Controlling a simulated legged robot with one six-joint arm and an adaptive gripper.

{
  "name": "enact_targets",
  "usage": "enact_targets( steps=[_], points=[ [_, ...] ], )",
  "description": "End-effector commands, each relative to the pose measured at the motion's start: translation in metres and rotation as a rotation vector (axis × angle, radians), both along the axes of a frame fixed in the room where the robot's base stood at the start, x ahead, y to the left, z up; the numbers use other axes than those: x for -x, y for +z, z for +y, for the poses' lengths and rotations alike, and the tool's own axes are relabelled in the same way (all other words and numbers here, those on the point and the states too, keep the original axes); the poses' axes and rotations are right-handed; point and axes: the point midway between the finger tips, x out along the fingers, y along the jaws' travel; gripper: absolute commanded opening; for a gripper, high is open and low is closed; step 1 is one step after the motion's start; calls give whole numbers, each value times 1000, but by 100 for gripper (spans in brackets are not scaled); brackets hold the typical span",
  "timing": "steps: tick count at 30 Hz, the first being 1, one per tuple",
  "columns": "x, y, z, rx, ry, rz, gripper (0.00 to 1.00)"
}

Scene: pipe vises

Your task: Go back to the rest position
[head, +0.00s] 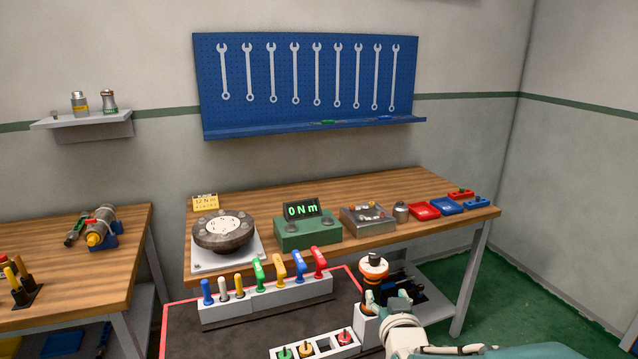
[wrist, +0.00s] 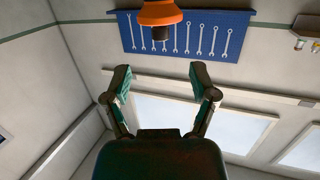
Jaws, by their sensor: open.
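My gripper (head: 388,296) is at the lower right of the head view, above the right end of the dark rack top. In the wrist view, its two fingers (wrist: 160,80) are spread wide, with nothing between them. An orange piece with a dark stub (wrist: 160,14) shows past the fingertips at the top of the wrist view. A round orange and white piece (head: 374,266) appears just behind the gripper in the head view. I cannot tell how it is supported.
A dark red-edged tray (head: 183,338) holds colored-handled tools (head: 279,266) close by. Behind it, a wooden bench (head: 330,190) carries a round fixture (head: 223,231), a green torque display (head: 308,232) and small trays (head: 423,210). Green floor (head: 540,300) lies open at right.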

Motion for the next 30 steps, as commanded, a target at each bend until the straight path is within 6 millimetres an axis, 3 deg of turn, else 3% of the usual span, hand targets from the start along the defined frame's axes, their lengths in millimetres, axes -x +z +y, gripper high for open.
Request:
enact_targets(
  steps=[11, 24, 30],
  points=[
    [70, 13, 1, -5, 20, 373, 75],
    [199, 19, -4, -1, 16, 805, 75],
    [231, 19, -5, 0, 11, 902, 75]
  ],
)
